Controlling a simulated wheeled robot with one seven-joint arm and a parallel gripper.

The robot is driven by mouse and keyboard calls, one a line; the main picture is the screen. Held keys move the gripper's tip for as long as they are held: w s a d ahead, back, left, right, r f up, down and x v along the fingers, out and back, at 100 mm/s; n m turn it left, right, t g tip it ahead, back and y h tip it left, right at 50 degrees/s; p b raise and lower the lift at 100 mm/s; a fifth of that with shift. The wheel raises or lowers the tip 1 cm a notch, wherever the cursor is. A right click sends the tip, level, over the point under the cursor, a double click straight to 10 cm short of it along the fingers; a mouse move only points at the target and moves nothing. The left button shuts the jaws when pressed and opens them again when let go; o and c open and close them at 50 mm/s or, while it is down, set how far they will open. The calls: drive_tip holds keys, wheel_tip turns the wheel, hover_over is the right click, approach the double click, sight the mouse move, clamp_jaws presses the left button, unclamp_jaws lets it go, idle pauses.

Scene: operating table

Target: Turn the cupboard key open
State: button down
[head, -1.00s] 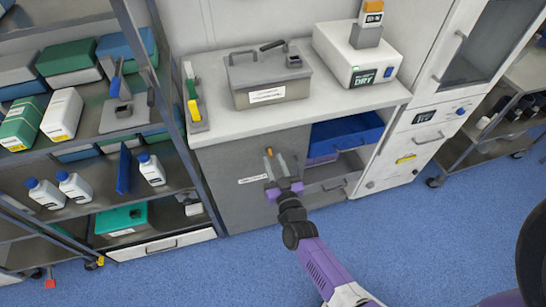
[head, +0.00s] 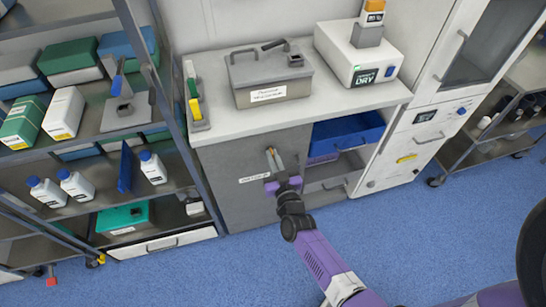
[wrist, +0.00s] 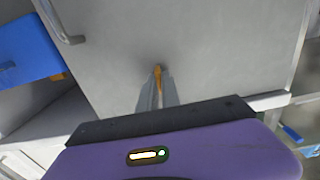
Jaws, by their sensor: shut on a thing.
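The grey cupboard door (head: 235,185) is shut, below the left part of the white counter. The key stands at the door face between the fingertips. The fingers hide most of it, and the lock cannot be made out.
A blue drawer (head: 345,133) stands open right of the door, with an open compartment below. A shelf rack (head: 185,150) with bottles and boxes stands close on the left. A grey box (head: 268,80) is on the counter. Blue floor in front is free.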

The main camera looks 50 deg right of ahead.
drive_tip(key=shift+m, duration=0.3)
drive_tip(key=shift+s+d+f+m+b, duration=0.1)
drive_tip(key=shift+m+b, duration=1.55)
drive_tip(key=shift+m, duration=2.65)
drive_tip(key=shift+s+d+f+m+b, duration=0.1)
drive_tip(key=shift+m+b, duration=1.5)
drive_tip(key=shift+m, duration=2.7)
drive_tip(key=c, duration=1.6)
unclamp_jaws()
drive_tip(key=shift+o, duration=0.2)
